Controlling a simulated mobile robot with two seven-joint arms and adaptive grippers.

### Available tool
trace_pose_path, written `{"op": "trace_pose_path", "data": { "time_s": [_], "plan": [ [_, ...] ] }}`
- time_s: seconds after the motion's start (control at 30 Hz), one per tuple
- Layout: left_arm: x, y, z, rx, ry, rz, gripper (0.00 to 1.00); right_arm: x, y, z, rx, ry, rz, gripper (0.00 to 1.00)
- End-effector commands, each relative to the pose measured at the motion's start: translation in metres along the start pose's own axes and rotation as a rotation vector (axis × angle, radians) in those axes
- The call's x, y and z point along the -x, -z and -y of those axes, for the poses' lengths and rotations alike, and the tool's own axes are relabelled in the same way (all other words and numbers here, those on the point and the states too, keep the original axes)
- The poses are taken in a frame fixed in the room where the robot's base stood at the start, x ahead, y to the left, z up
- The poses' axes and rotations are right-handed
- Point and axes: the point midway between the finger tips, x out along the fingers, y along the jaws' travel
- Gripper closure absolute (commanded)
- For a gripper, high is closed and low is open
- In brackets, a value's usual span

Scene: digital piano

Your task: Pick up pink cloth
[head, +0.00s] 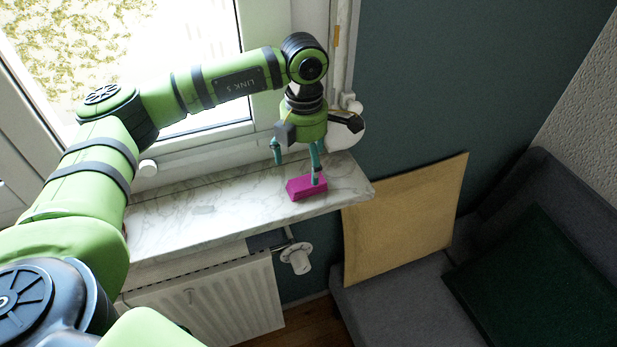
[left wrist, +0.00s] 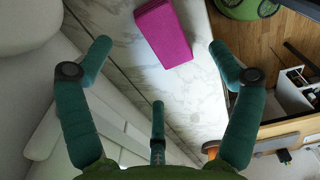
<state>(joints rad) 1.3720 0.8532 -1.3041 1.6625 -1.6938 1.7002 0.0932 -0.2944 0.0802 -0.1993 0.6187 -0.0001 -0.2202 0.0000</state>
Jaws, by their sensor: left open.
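The pink cloth (head: 300,190) is a magenta, block-shaped piece lying on the marble window sill (head: 240,204), near its front edge and right end. My left gripper (head: 297,170) is open and points down at the cloth from above. One finger overlaps the cloth in the head view; I cannot tell if it touches. In the left wrist view the cloth (left wrist: 163,33) lies at the top, between the spread fingers and a little ahead of them. Nothing is held. My right gripper is not in view.
The window frame (head: 262,60) stands close behind the sill. A white radiator (head: 215,300) with a valve (head: 297,257) is below it. To the right are a tan board (head: 405,220) and a grey sofa (head: 400,310). The sill left of the cloth is clear.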

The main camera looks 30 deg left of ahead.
Motion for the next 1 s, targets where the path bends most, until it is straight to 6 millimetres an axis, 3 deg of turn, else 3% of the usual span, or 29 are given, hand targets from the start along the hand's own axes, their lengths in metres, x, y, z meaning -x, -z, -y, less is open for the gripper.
{"op": "trace_pose_path", "data": {
  "time_s": [0.1,0.2,0.33,0.47,0.57,0.7,0.73,1.0],
  "plan": [
    [-0.015,0.003,0.001,-0.001,0.004,-0.005,0.09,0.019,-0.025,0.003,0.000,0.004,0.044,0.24],
    [-0.031,0.003,0.001,-0.001,0.004,-0.002,0.09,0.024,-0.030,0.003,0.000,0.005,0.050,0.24],
    [-0.043,0.002,0.001,-0.001,0.003,0.000,0.09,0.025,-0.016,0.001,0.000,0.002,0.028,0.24],
    [-0.045,0.002,0.001,-0.001,0.003,0.003,0.09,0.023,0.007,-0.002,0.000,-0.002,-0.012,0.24],
    [-0.045,0.002,0.001,-0.002,0.003,0.003,0.09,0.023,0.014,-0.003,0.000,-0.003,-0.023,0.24],
    [-0.045,0.002,0.001,-0.002,0.003,0.003,0.61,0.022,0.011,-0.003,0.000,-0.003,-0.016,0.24],
    [-0.045,0.002,0.001,-0.002,0.003,0.002,0.65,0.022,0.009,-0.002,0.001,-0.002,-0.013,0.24],
    [-0.046,0.002,0.002,-0.002,0.004,0.001,0.66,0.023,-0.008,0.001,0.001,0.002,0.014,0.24]
  ]
}}
